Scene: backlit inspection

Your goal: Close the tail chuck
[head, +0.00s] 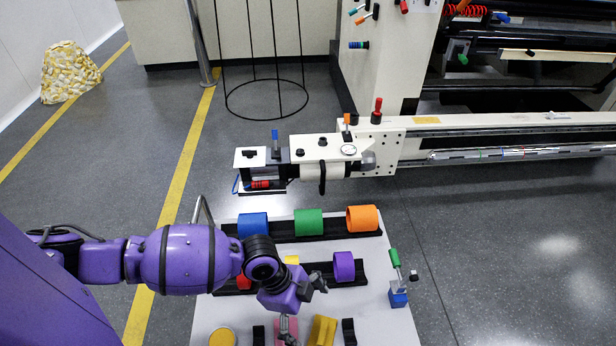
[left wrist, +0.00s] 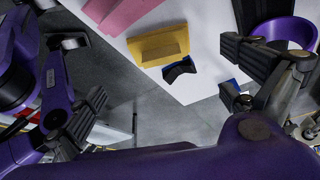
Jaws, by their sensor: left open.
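The white machine head (head: 325,150) at the end of the long bench carries a dial gauge, black knobs and a hanging black handle (head: 322,178). A greyish round part (head: 368,160), which looks like the chuck, sits at its right side; I cannot tell whether it is open or shut. Upright levers stand nearby: blue (head: 275,137), orange (head: 347,119) and red (head: 378,105). My left gripper (head: 303,305) is open and empty, above the white table, nearer me than the machine. Its spread fingers show in the left wrist view (left wrist: 165,88). My right gripper is out of view.
The white table (head: 385,325) holds black racks with blue (head: 253,223), green (head: 308,222), orange (head: 362,218) and purple (head: 344,266) rings. A green-handled clamp (head: 396,265) stands at its right edge. A wire frame (head: 268,100) stands behind. Floor right of the table is clear.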

